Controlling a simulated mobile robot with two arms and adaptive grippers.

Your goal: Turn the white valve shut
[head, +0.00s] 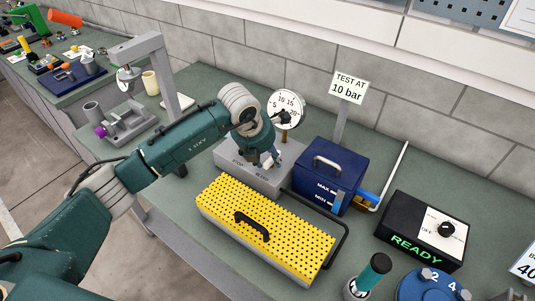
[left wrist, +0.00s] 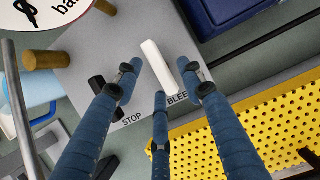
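The white valve (left wrist: 158,66) is a slim white lever on top of a grey block (left wrist: 85,62), beside the label BLEED in the left wrist view. A black lever (left wrist: 104,98) sits by the label STOP to its left. The grey block shows in the head view (head: 232,163), where my left gripper (head: 267,160) hangs over it and hides the white valve. In the left wrist view my left gripper (left wrist: 161,80) is open, its blue fingers spread around the white valve. I cannot tell whether they touch it. My right gripper is not in view.
A dial gauge (head: 287,104) stands behind the block. A dark blue box (head: 325,172) is to its right, and a yellow perforated cover (head: 270,220) with a dark handle lies in front. A black READY box (head: 399,229) is farther right. A grey stand (head: 168,75) is left.

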